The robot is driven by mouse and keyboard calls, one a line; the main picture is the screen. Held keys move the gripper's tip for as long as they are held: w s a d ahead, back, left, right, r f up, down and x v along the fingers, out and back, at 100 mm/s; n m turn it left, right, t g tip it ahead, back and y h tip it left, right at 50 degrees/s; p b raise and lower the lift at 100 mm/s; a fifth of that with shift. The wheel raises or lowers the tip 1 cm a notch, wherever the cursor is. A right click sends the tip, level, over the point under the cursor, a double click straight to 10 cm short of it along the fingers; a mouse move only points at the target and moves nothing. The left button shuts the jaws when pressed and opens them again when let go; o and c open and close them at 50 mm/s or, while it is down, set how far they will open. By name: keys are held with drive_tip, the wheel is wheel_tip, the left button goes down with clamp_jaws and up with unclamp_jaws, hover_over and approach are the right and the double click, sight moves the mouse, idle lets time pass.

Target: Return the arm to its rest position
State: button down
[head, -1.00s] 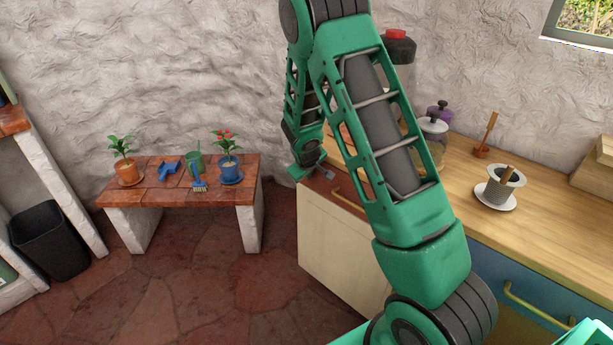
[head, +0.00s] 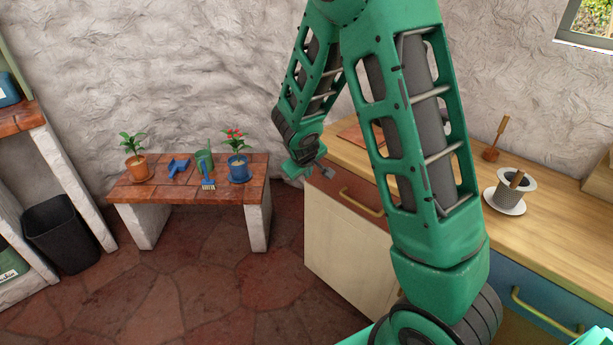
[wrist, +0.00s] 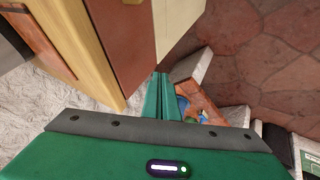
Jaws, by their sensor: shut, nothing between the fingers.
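My gripper (head: 322,172) is at the end of my bent green arm, near the left end of the wooden counter in the head view. In the wrist view my gripper (wrist: 163,80) has its two green fingers pressed together, with nothing held. It points toward the gap between the counter's end and the low bench. My arm covers part of the counter and wall in the head view.
The counter (head: 545,235) has a cup on a saucer (head: 506,199) and a wooden tool (head: 495,140). A low tiled bench (head: 215,193) holds two potted plants and garden tools. A black bin (head: 62,235) stands at left. The floor between is clear.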

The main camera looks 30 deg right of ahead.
drive_tip(key=shift+s+r, duration=0.25)
drive_tip(key=shift+r, duration=0.05)
drive_tip(key=s+d+r+m+g, duration=0.2)
drive_tip(key=s+d+r, duration=0.2)
drive_tip(key=s, duration=0.4)
drive_tip(key=s+d+r+m+g, duration=0.2)
drive_tip(key=s+d+r+m, duration=0.15)
drive_tip(key=s, duration=0.45)
drive_tip(key=s+r+m+g+y, duration=0.1)
drive_tip(key=s+r+m+y, duration=0.1)
drive_tip(key=s, duration=0.9)
drive_tip(key=s+a+r+m+g+y, duration=0.1)
drive_tip(key=s+r, duration=0.3)
drive_tip(key=s, duration=0.8)
drive_tip(key=shift+s+a+r+m+y, duration=0.2)
drive_tip(key=shift+m+y, duration=0.15)
drive_tip(key=shift+y, duration=0.15)
